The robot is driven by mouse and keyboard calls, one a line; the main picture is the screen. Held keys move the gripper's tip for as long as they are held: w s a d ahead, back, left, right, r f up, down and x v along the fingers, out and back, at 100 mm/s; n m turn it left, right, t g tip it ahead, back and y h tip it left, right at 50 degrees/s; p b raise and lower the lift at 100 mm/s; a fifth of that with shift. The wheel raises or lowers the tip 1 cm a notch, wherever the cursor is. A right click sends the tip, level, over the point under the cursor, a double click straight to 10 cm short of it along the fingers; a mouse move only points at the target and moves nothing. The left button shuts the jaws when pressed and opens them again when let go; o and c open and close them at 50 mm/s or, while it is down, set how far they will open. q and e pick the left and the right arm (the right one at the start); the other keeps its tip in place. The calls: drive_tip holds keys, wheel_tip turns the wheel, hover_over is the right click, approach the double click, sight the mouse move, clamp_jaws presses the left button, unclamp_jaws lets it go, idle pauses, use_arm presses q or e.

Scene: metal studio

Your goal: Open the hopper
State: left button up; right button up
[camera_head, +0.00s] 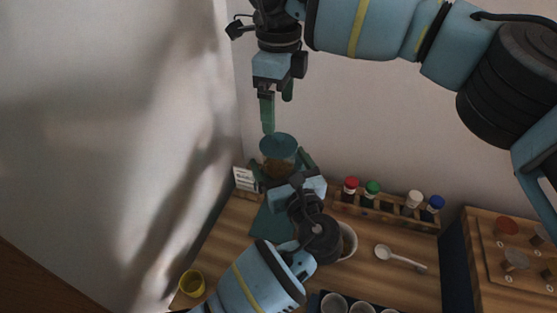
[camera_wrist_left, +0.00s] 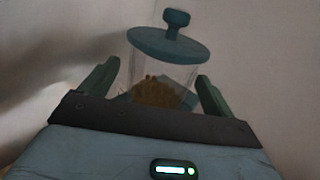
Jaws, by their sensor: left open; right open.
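The hopper is a clear container (camera_head: 279,166) with brown contents and a round teal lid (camera_head: 278,145). In the left wrist view the lid (camera_wrist_left: 169,46) sits on top, with a knob (camera_wrist_left: 176,19) at its centre. The hopper's clear wall (camera_wrist_left: 160,72) shows between the fingers of my left gripper (camera_wrist_left: 156,88). In the head view my left gripper (camera_head: 281,168) is open around the hopper's lower part; contact cannot be told. My right gripper (camera_head: 278,117) is open and empty above the lid, fingers pointing down. The knob is not clear in the head view.
A wooden rack (camera_head: 385,212) holds jars with red, green, white and blue caps. A white spoon (camera_head: 400,259) lies on the counter. A yellow cup (camera_head: 192,283) stands at lower left, and a white bowl (camera_head: 349,241) is partly hidden by my left arm. Walls stand close behind and left.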

use_arm(q)
drive_tip(key=shift+w+a, duration=0.25)
drive_tip(key=shift+w, duration=0.35)
drive_tip(key=c, duration=1.3)
drive_tip(key=shift+c, duration=0.8)
use_arm(e)
drive_tip(key=shift+o, duration=0.9)
drive_tip(key=shift+s+m, duration=0.6)
drive_tip(key=shift+m, duration=0.3)
drive_tip(key=shift+s+d+r+m+t+y, duration=0.3)
drive_tip(key=shift+s+r+m+t, duration=0.25)
drive_tip(key=shift+m, duration=0.65)
drive_tip(key=shift+s+d+r+m+t+y, duration=0.35)
drive_tip(key=shift+r+m, duration=0.35)
drive_tip(key=shift+m, duration=0.5)
drive_tip(key=shift+s+d+r+m+t+y, duration=0.15)
drive_tip(key=shift+s+d+r+m+t, duration=0.2)
drive_tip(key=shift+r+m+t, duration=0.6)
